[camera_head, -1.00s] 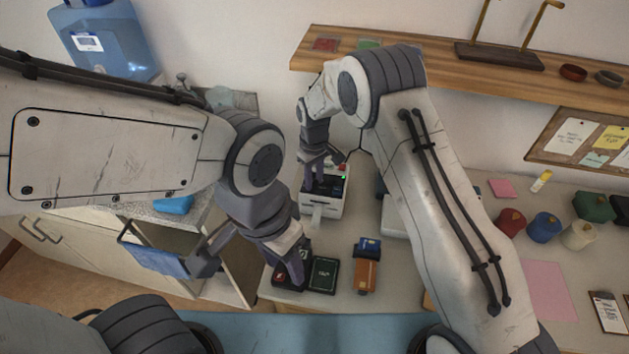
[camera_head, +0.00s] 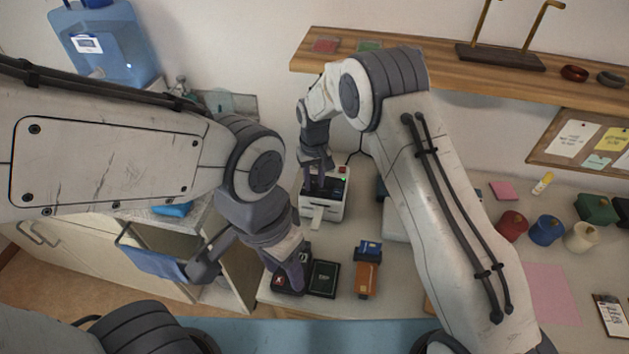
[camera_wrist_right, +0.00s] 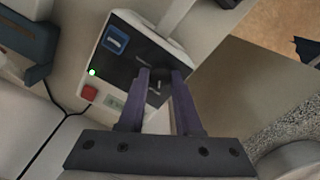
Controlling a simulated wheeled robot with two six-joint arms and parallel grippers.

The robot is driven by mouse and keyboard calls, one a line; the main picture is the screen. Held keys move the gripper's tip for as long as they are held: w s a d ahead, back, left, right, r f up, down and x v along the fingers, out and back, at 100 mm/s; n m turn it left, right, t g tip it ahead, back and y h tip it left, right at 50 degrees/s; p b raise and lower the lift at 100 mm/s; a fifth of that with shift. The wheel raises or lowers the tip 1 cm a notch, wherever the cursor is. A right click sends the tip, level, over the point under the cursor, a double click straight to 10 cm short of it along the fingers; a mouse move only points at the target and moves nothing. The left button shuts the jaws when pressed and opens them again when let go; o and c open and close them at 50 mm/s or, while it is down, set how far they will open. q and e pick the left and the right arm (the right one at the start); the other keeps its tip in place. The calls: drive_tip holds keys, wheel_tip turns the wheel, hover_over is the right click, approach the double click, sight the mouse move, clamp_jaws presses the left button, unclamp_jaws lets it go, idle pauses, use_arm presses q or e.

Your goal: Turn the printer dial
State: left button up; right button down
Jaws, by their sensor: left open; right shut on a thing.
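The printer (camera_head: 335,207) is a small white box with a dark top panel at the back of the counter, with a white paper slip at its front. My right gripper (camera_head: 317,186) points down onto the panel. In the right wrist view the fingers of that gripper (camera_wrist_right: 160,78) are shut around the dark dial (camera_wrist_right: 157,86), which they mostly hide. My left gripper (camera_head: 245,270) is open and empty, left of the counter's dark boxes.
Dark card boxes (camera_head: 323,278) and an orange-and-blue item (camera_head: 367,268) lie in front of the printer. Several coloured jars (camera_head: 547,230) stand at right. A wooden shelf (camera_head: 440,62) runs above. An open cabinet with a blue towel (camera_head: 153,262) is at lower left.

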sight(314, 184)
drive_tip(key=c, duration=0.6)
unclamp_jaws()
drive_tip(key=shift+r, duration=0.1)
wheel_tip(314, 184, up, 10)
drive_tip(key=b, duration=0.2)
drive_tip(key=shift+r, duration=0.2)
